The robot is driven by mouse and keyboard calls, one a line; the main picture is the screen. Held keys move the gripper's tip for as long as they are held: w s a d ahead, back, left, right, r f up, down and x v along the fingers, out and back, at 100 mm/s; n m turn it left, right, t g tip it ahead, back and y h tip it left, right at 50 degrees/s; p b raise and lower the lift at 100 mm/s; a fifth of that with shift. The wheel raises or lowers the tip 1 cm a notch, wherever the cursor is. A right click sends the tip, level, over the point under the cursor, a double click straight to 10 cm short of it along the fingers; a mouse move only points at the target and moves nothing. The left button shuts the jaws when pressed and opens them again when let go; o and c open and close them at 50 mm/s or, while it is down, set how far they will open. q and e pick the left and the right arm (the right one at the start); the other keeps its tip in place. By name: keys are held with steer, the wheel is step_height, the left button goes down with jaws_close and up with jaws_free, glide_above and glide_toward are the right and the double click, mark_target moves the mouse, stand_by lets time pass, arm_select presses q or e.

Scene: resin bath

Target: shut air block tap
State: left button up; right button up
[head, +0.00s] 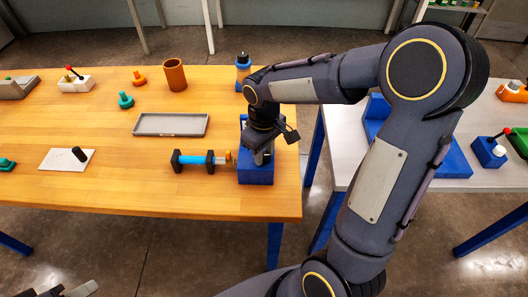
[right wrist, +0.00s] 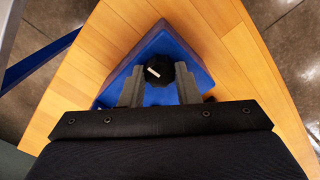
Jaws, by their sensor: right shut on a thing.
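The air block (head: 256,175) is a blue block near the right end of the wooden table. It also shows in the right wrist view (right wrist: 192,48). Its tap (right wrist: 158,73) is a round black knob with a short white mark that lies slantwise. My right gripper (right wrist: 159,90) has come down over the block from above, with one grey finger on each side of the knob, shut on it. In the head view my right gripper (head: 262,150) hides the knob. Part of my left gripper (head: 76,290) shows at the bottom left edge, away from the table; its jaws are mostly cut off.
A blue cylinder with black ends (head: 193,161) lies left of the block, its brass end by the block. A grey tray (head: 171,125), a blue bottle (head: 243,68) and a brown cup (head: 175,75) stand farther back. A second table (head: 340,150) is at right.

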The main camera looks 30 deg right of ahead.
mark_target(264, 155)
steer(key=shift+m, duration=0.5)
steer(key=o, duration=1)
steer(key=shift+r, duration=0.1)
step_height(264, 155, up, 8)
steer(key=shift+f, duration=0.2)
steer(key=s+a+m+t+y, duration=0.1)
steer(key=s+t, duration=0.1)
steer(key=s, duration=0.3)
steer(key=s+a+m+t+y, duration=0.1)
steer(key=s+m, duration=0.1)
steer(key=s, duration=0.4)
steer(key=s+a+m+t+y, duration=0.1)
steer(key=s+a+t, duration=0.1)
steer(key=s, duration=0.4)
steer(key=shift+f+t+y, duration=0.2)
steer(key=shift+t+y, duration=0.1)
steer(key=shift+y, duration=0.1)
